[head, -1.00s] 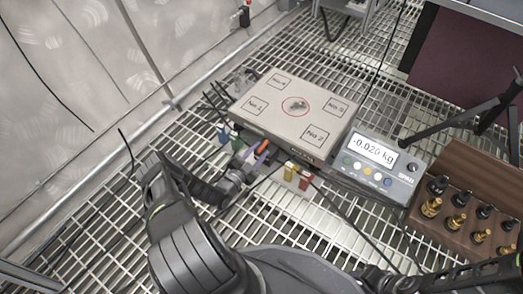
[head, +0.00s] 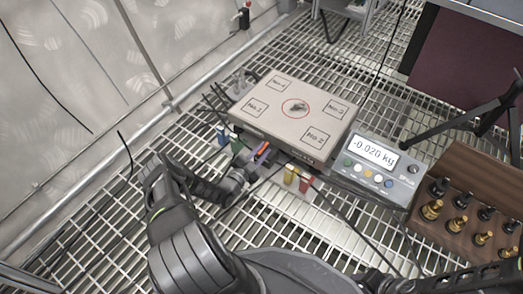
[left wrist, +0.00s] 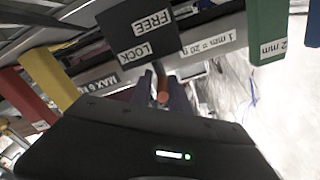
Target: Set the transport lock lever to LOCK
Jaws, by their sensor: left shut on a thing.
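The transport lock lever (head: 262,149) is a small orange bar at the near left side of the scale (head: 296,106). It also shows end-on in the left wrist view (left wrist: 162,97). The lever's exact setting is hard to tell. My right gripper cannot be made out.
Yellow (head: 289,173) and red (head: 305,183) blocks stand right of the lever, and blue (head: 222,134) and green (head: 236,142) ones left. A display (head: 376,159) reads -0.020 kg. A wooden weight box (head: 455,215) stands at right. Cables cross the grating.

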